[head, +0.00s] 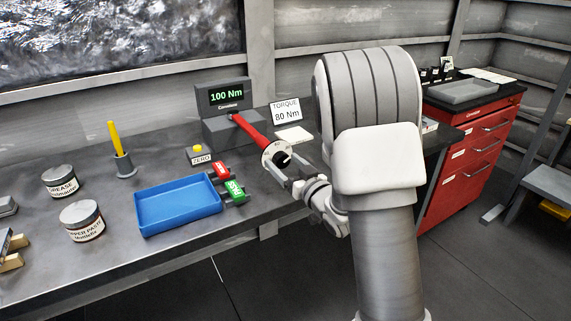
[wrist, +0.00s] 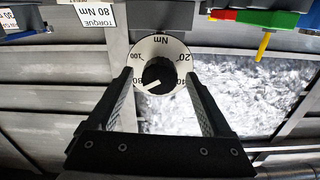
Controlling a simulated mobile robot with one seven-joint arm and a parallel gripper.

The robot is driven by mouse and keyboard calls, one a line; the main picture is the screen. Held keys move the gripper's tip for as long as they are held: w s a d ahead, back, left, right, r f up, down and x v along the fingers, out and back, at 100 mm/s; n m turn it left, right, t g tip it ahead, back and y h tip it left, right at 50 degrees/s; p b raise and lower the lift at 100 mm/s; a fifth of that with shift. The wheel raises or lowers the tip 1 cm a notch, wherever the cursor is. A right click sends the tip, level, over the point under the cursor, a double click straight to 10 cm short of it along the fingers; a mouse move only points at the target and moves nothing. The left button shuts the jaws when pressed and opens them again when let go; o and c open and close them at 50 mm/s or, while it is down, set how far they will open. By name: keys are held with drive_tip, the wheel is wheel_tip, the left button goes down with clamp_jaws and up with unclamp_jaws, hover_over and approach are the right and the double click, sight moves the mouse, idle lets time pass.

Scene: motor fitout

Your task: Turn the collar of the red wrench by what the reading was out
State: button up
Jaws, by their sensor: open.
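The red wrench (head: 250,132) sits with its far end at the grey tester (head: 228,110), whose green display reads 100 Nm. A card (head: 286,112) beside it says TORQUE 80 Nm. The wrench's near end carries a white dial (wrist: 147,52) marked in Nm, with a black collar (wrist: 157,72) at its centre. The collar's white pointer is toward the lower left in the wrist view, near the 80 mark. My gripper (head: 285,172) is open at this end. In the wrist view its fingers (wrist: 160,76) stand either side of the collar, with gaps visible.
A yellow-handled tool (head: 116,140) stands in a holder. A red drawer cabinet (head: 470,150) is at right.

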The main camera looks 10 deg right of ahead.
clamp_jaws()
idle(0.3)
drive_tip(key=shift+f+n+b, duration=0.15)
drive_tip(key=shift+n+b, duration=0.15)
drive_tip(key=shift+b, duration=0.25)
drive_tip(key=shift+f+n+b, duration=0.1)
drive_tip(key=shift+n+b, duration=0.5)
drive_tip(key=shift+b, duration=0.35)
drive_tip(key=n+b, duration=0.4)
drive_tip(key=b, duration=0.2)
drive_tip(key=shift+f, duration=0.1)
drive_tip(key=n+b, duration=0.3)
drive_tip(key=b, duration=0.1)
drive_tip(key=shift+n, duration=0.3)
drive_tip(key=n+b, duration=0.2)
drive_tip(key=b, duration=0.1)
drive_tip(key=shift+r, duration=0.25)
drive_tip(key=shift+n, duration=0.3)
